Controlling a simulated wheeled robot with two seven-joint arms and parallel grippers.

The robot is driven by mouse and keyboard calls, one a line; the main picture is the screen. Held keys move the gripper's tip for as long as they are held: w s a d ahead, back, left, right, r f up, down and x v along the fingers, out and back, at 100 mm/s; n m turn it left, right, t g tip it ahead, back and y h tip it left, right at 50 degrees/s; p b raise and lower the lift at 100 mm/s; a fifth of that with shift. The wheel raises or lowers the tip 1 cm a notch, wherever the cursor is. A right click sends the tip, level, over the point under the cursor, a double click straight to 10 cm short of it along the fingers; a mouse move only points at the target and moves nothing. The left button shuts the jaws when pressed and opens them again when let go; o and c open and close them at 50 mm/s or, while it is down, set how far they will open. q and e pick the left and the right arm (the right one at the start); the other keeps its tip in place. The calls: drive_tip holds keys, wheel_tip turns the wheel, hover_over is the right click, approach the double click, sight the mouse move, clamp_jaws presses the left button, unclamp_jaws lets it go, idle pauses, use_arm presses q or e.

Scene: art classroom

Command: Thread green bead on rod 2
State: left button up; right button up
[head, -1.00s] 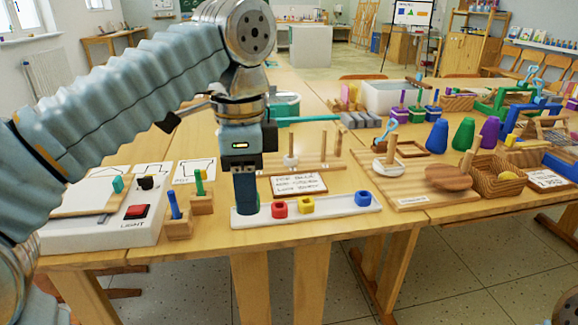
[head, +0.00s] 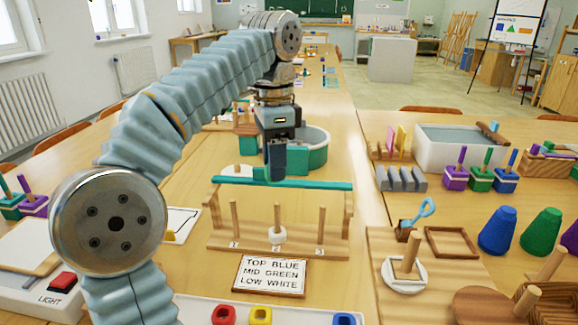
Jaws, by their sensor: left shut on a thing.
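A wooden stand (head: 225,244) holds three upright rods numbered 1, 2 and 3, under a teal crossbar (head: 320,185). A white bead (head: 277,237) sits low on rod 2 (head: 277,215), the middle one. A card (head: 270,276) in front reads top blue, mid green, low white. My left gripper (head: 275,177) points down above and behind the crossbar, roughly in line with rod 2. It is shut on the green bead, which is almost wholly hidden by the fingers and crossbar. My right gripper is not in view.
The white tray (head: 285,318) at the front holds red (head: 223,315), yellow (head: 260,315) and blue (head: 344,319) beads. A teal tub (head: 314,158) stands behind the gripper. A wooden board with a white ring on a peg (head: 404,274) stands right of the stand.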

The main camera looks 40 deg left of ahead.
use_arm(q)
drive_tip(key=shift+w+a, duration=0.1)
drive_tip(key=shift+w, duration=0.2)
drive_tip(key=shift+w+f, duration=0.1)
drive_tip(key=shift+f, duration=0.05)
hover_over(277, 203)
drive_tip(key=shift+f, duration=2.1)
drive_tip(key=shift+f, duration=0.3)
drive_tip(key=shift+f, duration=0.35)
drive_tip(key=shift+f, duration=0.1)
drive_tip(key=shift+f+b, duration=0.35)
drive_tip(key=shift+f, duration=0.1)
drive_tip(key=shift+f, duration=0.45)
idle(1.2)
